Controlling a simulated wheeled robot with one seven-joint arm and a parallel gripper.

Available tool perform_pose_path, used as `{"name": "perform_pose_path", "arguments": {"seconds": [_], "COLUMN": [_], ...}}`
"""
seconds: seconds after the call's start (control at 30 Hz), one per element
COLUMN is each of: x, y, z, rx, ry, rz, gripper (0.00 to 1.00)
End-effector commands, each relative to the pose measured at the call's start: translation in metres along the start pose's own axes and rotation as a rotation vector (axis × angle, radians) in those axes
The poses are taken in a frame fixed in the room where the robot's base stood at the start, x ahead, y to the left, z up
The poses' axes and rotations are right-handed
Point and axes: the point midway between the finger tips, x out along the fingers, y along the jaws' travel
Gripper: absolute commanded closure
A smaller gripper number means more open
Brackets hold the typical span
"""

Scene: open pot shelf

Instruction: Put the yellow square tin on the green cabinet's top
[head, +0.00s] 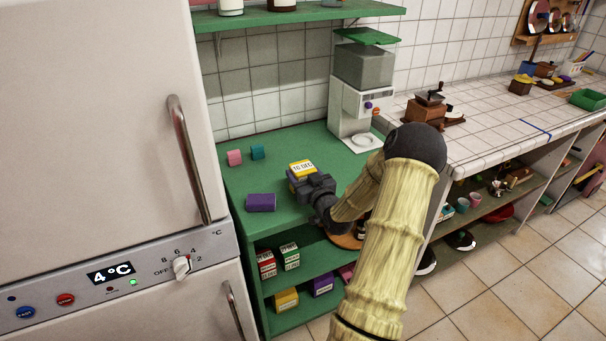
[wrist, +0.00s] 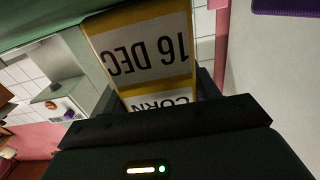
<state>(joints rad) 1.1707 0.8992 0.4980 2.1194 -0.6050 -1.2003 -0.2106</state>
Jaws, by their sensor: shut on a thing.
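The yellow square tin (head: 301,168), with a white label reading "16 DEC", is held by my gripper (head: 309,184) over the green cabinet's top (head: 285,140). In the wrist view the tin (wrist: 150,55) sits between the dark fingers of my gripper (wrist: 165,118), with "CORN" partly covered below the date. My gripper is shut on it. I cannot tell whether the tin's base touches the green surface. Another yellow item (head: 286,299) stands on the cabinet's low shelf.
A purple block (head: 261,202), a pink item (head: 234,157) and a teal item (head: 257,151) stand on the top. A grey-white dispenser (head: 352,100) stands at the back right. A fridge (head: 100,120) is at left. Bare green top lies behind the tin.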

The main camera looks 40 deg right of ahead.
Motion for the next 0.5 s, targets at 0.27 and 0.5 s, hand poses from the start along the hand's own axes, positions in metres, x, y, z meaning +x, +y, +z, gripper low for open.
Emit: {"name": "perform_pose_path", "arguments": {"seconds": [0.27,0.5], "x": [0.0003,0.0], "y": [-0.0001,0.0], "z": [0.0016,0.002], "rx": [-0.002,-0.001], "ry": [0.003,0.0], "rz": [0.0,0.0], "gripper": [0.76,0.18]}}
